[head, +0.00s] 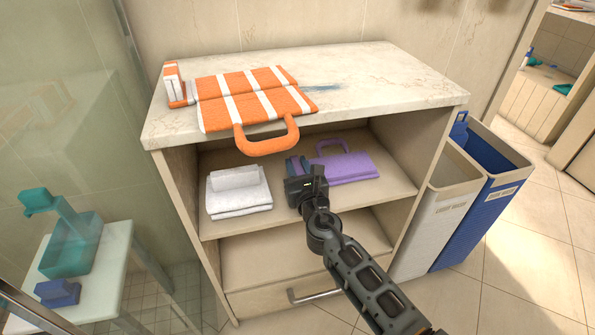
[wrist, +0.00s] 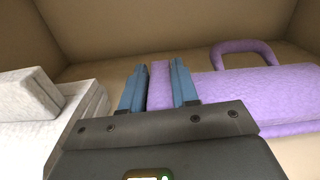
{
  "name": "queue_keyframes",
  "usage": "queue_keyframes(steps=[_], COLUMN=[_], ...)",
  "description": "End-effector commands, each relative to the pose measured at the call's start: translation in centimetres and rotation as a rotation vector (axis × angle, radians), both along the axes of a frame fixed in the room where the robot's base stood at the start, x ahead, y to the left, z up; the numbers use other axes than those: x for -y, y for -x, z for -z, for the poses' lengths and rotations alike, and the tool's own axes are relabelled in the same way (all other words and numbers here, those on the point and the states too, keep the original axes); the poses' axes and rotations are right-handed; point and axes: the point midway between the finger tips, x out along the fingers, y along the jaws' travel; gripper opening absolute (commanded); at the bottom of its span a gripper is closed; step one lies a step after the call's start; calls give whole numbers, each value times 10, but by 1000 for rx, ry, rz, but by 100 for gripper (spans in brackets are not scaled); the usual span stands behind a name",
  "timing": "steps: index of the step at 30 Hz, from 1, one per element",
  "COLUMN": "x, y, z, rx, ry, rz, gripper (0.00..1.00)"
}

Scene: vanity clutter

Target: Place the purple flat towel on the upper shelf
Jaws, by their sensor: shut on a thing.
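The purple flat towel (head: 345,166) lies on the upper shelf (head: 384,186) inside the open cabinet, right of centre, with a purple loop handle at its back. In the wrist view the purple towel (wrist: 245,85) extends to the right from between the fingers. My gripper (head: 300,166) reaches into the shelf from the front. In the wrist view its blue fingers (wrist: 160,88) are closed on the towel's left end, one on each side. My gripper hides part of the towel's left end and front. I cannot tell whether its whole underside rests on the shelf.
White folded towels (head: 238,192) sit left on the same shelf, close to my gripper; they also show in the wrist view (wrist: 40,110). An orange striped bag (head: 255,98) lies on the marble top, its handle hanging over the edge. Bins (head: 470,190) stand right of the cabinet.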

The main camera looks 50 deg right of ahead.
Motion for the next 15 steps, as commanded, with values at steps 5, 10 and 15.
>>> queue_keyframes(steps=[5,10,15], x=[0,0,0], y=[0,1,1], z=[-1,0,0], rx=[1,0,0], ry=[-1,-1,-1], rz=[0,0,1], gripper=[0,40,55])
